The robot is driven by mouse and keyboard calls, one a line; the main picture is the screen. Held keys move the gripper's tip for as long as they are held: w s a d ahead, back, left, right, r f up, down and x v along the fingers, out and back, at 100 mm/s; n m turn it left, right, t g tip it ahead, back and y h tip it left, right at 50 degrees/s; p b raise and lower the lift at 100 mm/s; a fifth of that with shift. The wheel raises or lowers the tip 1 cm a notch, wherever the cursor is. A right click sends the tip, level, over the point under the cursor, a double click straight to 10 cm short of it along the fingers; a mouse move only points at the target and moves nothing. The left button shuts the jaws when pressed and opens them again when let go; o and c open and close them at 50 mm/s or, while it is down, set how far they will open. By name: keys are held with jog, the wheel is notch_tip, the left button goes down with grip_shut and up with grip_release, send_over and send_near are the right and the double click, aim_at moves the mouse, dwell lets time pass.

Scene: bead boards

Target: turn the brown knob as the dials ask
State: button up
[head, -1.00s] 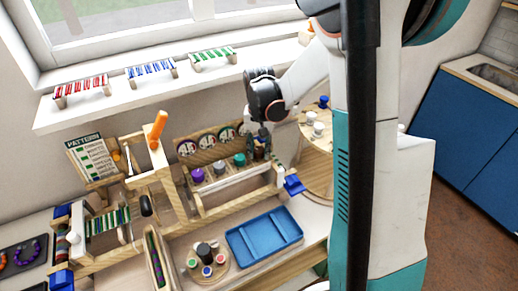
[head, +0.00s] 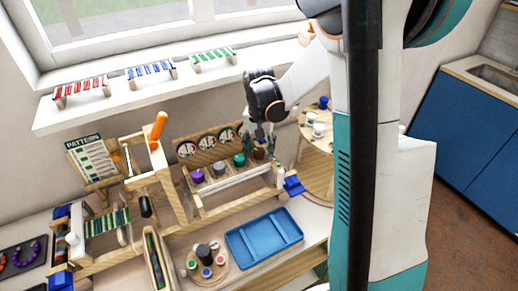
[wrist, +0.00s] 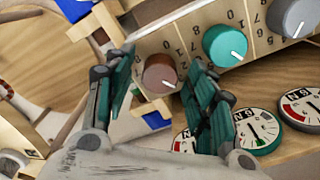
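The brown knob (wrist: 158,75) sits at the end of a row on the wooden panel, and its white mark points to the lower right in the wrist view. In the head view the brown knob (head: 259,153) shows just under my gripper (head: 263,138). In the wrist view my gripper (wrist: 163,95) is open, one finger on each side of the knob with gaps; I cannot tell their height difference.
Beside the brown knob are a teal knob (wrist: 225,45), a grey knob (wrist: 291,16) and a purple knob (head: 197,176). A blue tray (head: 264,238) lies in front. A round wooden stand (head: 318,175) with small pieces is close on the right.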

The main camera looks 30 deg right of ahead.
aim_at(259, 151)
jog(key=shift+r, duration=0.1)
notch_tip(259, 151, up, 12)
dwell(0.6)
dwell(0.4)
jog(key=s+a+r+n+t+b, duration=0.2)
jog(key=s+a+r+n+t, duration=0.3)
jog(key=s+a, duration=0.25)
jog(key=s+a+f+n+t+b, duration=0.1)
jog(key=s+a+f, duration=0.1)
jog(key=s, duration=0.4)
jog(key=s+a+f+n+t+b, duration=0.1)
jog(key=s+f+n, duration=0.1)
jog(key=s+f, duration=0.2)
jog(key=shift+s+a+b, duration=0.3)
jog(key=shift+s+a, duration=0.1)
jog(key=shift+s, duration=0.55)
jog(key=shift+f, duration=0.1)
